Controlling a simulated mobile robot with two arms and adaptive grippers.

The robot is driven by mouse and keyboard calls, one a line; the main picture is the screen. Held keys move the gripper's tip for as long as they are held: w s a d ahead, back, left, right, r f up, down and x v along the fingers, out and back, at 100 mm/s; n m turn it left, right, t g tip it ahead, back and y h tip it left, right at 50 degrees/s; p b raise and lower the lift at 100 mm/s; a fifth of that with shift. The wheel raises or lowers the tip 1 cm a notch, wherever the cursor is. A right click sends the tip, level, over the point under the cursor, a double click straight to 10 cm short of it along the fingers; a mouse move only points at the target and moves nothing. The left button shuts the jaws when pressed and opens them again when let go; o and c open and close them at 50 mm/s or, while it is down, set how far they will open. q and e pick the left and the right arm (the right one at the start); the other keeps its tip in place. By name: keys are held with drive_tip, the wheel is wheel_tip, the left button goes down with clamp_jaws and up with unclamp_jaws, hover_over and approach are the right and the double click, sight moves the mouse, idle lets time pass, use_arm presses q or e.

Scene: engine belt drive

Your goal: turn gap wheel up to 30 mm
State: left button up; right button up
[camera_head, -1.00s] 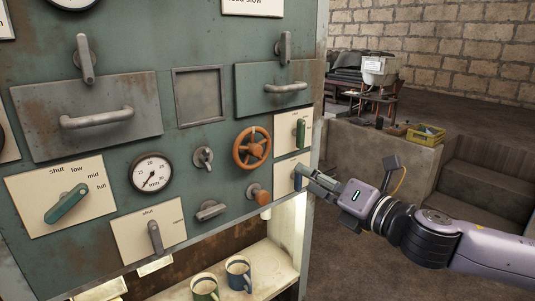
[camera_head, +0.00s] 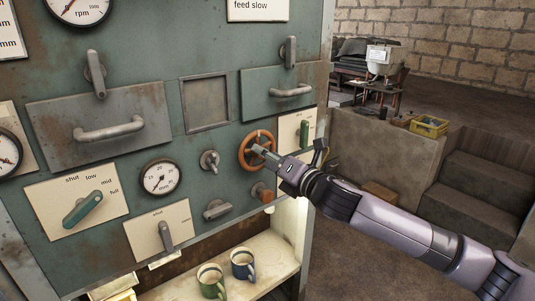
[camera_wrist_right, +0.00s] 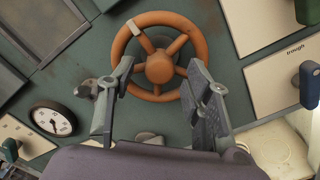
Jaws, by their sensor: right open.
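The orange handwheel (camera_head: 246,151) is mounted on the green panel, with its right side partly covered by my right gripper. In the right wrist view the wheel (camera_wrist_right: 160,67) shows its rim, spokes, hub and a pale mark at its upper left. My right gripper (camera_head: 262,151) is at the wheel's face. In the wrist view its two fingers (camera_wrist_right: 161,72) are spread on either side of the hub, over the lower part of the wheel; contact cannot be told. The round mm gauge (camera_head: 160,178) is left of the wheel; its reading is too small to tell. My left gripper is not in view.
Close around the wheel are a small grey tap (camera_head: 210,161), an orange knob (camera_head: 262,192), a grey knob (camera_head: 217,209) and a green lever (camera_head: 304,132). A drawer handle (camera_head: 291,91) juts out above. Two mugs (camera_head: 242,264) stand on the shelf below.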

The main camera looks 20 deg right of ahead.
drive_tip(key=shift+w, duration=0.1)
drive_tip(key=shift+c, duration=0.3)
clamp_jaws()
